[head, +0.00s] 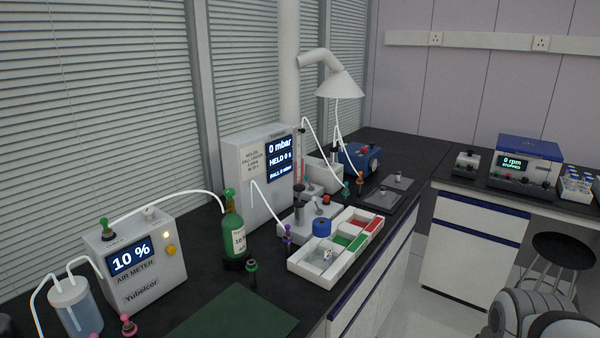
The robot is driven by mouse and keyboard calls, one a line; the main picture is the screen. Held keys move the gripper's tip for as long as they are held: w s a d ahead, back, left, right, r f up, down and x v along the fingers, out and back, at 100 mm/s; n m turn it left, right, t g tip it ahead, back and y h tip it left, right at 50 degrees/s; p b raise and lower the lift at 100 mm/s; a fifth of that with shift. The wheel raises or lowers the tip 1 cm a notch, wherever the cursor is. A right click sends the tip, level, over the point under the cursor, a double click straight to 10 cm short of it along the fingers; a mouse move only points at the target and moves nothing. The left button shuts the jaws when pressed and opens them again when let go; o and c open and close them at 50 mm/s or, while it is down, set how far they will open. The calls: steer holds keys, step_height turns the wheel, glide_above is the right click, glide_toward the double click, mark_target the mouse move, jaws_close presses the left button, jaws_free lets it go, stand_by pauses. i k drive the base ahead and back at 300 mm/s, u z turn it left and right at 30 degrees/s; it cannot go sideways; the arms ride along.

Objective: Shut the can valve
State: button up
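A green gas can (233,236) with a pale label stands upright on the dark bench, left of the middle. A small green valve top (229,194) sits on its neck. Whether that valve is open or shut cannot be told from here. A white tube arches from the valve area over to the air meter. A grey rounded part of my arm shows at the bottom right corner, well away from the can. My gripper is not in view.
The air meter (146,277), reading 10 %, stands left of the can. A white unit (252,165) reading 0 mbar stands behind it. A compartmented tray (311,274) and a green mat (232,318) lie in front. A stool (563,248) stands at the right.

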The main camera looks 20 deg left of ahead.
mark_target(229, 192)
steer(key=u, duration=0.1)
steer(key=i, duration=0.85)
steer(key=u, duration=0.5)
steer(key=k, duration=0.65)
steer(key=u, duration=0.25)
steer(key=i, duration=0.65)
steer(key=z, duration=0.15)
